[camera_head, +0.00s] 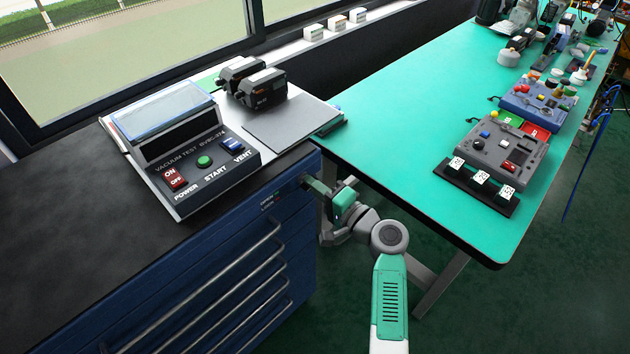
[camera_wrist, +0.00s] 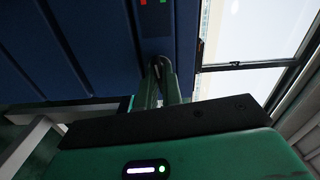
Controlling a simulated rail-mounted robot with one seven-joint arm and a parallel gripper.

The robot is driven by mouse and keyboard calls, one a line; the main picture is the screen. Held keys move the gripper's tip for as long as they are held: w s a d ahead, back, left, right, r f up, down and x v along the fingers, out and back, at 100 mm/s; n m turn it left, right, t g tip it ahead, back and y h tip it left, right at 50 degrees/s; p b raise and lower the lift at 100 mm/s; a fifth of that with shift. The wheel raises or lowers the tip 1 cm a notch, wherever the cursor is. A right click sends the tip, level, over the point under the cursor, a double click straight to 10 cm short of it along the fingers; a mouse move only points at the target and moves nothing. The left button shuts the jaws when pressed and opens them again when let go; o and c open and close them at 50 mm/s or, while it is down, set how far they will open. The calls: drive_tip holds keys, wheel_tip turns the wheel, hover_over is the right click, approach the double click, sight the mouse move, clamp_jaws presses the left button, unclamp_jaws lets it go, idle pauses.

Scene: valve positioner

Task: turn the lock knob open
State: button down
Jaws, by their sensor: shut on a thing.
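The lock knob (camera_wrist: 157,62) is on the front of the blue drawer cabinet (camera_head: 225,262), near its upper right corner. Only a small dark part of it shows between my fingertips. My gripper (camera_head: 308,181) reaches the cabinet front from the right. In the wrist view my gripper (camera_wrist: 162,72) has its two green fingers close together around the knob, shut on it. The fingers hide most of the knob, so I cannot tell its exact angle. Small green and red marks (camera_wrist: 152,2) show on the panel close to the knob.
Long drawer handles (camera_head: 240,290) stick out below the knob. A vacuum test unit (camera_head: 195,150) stands on the cabinet's dark top. A green table (camera_head: 400,110) with several devices is close on the right of my arm. Open green floor lies at the lower right.

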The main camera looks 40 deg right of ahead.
drive_tip(key=shift+m+p, duration=3.1)
drive_tip(key=shift+m, duration=2.3)
drive_tip(key=c, duration=1.6)
unclamp_jaws()
drive_tip(key=shift+o, duration=0.2)
drive_tip(key=s+p, duration=0.2)
drive_tip(key=s, duration=0.5)
drive_tip(key=shift+s+d, duration=0.15)
drive_tip(key=shift+s, duration=0.25)
